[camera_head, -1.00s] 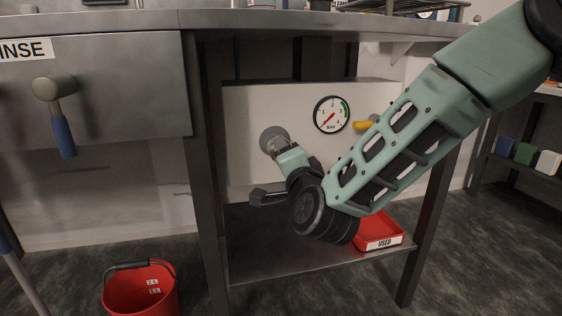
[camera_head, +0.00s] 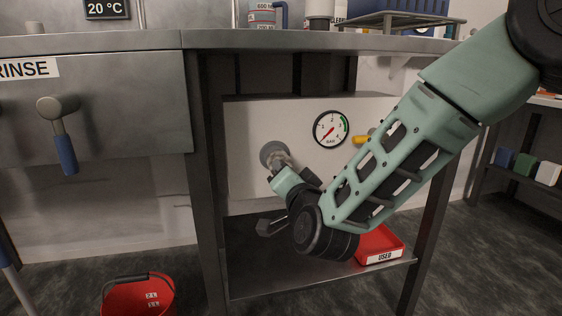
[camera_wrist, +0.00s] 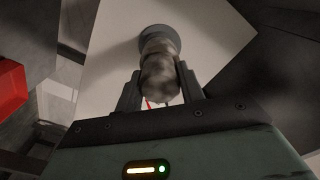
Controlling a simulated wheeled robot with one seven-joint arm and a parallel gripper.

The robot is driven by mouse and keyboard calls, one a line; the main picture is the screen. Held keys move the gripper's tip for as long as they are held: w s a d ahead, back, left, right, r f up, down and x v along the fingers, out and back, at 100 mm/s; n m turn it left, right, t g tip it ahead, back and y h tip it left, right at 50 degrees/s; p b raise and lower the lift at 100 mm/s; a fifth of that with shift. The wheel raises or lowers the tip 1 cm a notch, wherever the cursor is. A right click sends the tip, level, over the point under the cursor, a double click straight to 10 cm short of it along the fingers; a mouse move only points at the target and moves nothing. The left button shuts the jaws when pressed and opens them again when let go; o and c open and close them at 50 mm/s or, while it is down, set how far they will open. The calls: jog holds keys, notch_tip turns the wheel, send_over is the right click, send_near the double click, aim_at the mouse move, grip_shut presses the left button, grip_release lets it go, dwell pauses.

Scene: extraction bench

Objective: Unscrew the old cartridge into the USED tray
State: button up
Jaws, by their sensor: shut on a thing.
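The cartridge (camera_wrist: 160,72) is a mottled grey-brown cylinder between my gripper's fingers (camera_wrist: 160,88) in the wrist view. My gripper is shut on its sides. Its far end lies at the round grey fitting (camera_wrist: 158,36) on the white panel; I cannot tell whether it is still joined there. In the head view the fitting (camera_head: 271,149) is left of the gauge, and my gripper (camera_head: 280,168) points up at it from below right. The cartridge is small there and partly hidden. The red USED tray (camera_head: 384,257) stands on the lower shelf, partly behind my arm.
A pressure gauge (camera_head: 331,129) and a yellow handle (camera_head: 362,139) sit on the white panel (camera_head: 245,185). Bench legs (camera_head: 206,205) frame the opening. The lower shelf (camera_head: 262,283) is bare left of the tray. A red bucket (camera_head: 138,298) stands on the floor at left.

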jog(key=n+p, duration=0.1)
jog(key=n, duration=0.4)
jog(key=shift+r+p, duration=0.15)
jog(key=shift+p, duration=0.25)
jog(key=n+p, duration=0.1)
jog(key=n, duration=0.2)
jog(key=n+p, duration=0.4)
jog(key=n, duration=0.3)
jog(key=shift+s+r, duration=0.1)
jog(key=o, duration=0.7)
jog(key=shift+n+p, duration=0.3)
jog(key=shift+n, duration=0.5)
jog(key=o, duration=0.4)
jog(key=shift+f+b, duration=0.25)
jog(key=shift+b, duration=0.05)
